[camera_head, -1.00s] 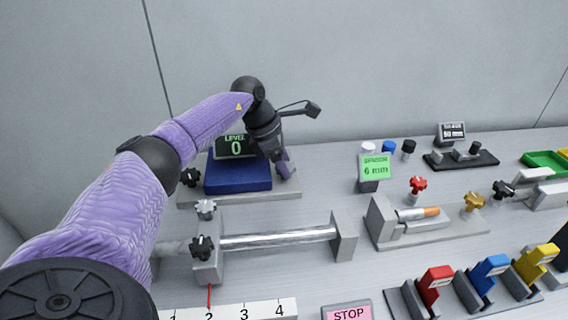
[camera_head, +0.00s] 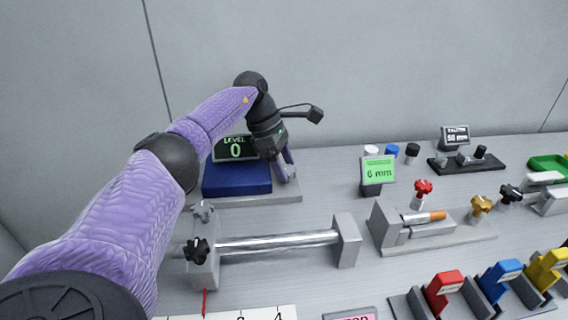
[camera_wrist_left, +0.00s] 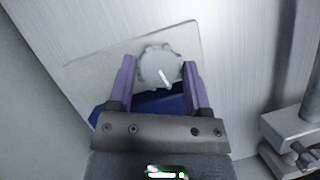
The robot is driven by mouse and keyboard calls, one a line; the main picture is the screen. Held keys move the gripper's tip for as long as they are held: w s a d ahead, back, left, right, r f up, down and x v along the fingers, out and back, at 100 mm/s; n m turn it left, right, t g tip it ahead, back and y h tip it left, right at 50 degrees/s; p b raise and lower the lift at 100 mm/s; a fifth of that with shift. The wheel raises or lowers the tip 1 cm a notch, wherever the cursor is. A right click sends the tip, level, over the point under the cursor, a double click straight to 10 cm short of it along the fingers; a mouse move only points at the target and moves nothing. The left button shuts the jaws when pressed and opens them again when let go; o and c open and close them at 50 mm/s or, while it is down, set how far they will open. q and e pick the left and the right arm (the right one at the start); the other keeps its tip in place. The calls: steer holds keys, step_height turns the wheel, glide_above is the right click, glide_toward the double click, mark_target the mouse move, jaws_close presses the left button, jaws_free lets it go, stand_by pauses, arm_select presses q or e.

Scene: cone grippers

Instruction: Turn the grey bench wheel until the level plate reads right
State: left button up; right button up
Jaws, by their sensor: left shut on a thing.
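The grey bench wheel (camera_wrist_left: 160,66) shows in the left wrist view as a scalloped knob with a white pointer mark, between my two purple fingers. My left gripper (camera_wrist_left: 161,82) is shut on it, one finger on each side. In the head view my left gripper (camera_head: 287,172) reaches down at the right end of the blue block, and the wheel is mostly hidden there. The level plate (camera_head: 235,148) is a dark sign with green writing that reads LEVEL 0. My right gripper is not in view.
The blue block (camera_head: 236,178) sits on a grey base beside the wheel. In front is a metal rod slide (camera_head: 275,242) with a black knob. To the right stand a green 6 mm sign (camera_head: 378,170), a red-knobbed clamp (camera_head: 423,190) and coloured switches (camera_head: 443,286).

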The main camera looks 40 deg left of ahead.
arm_select(q)
steer(key=o, duration=0.9)
steer(key=shift+o, duration=1.9)
steer(key=p+v, duration=0.3)
steer(key=v, duration=0.7)
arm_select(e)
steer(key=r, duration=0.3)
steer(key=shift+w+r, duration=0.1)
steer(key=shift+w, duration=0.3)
arm_select(q)
steer(key=shift+w, duration=0.1)
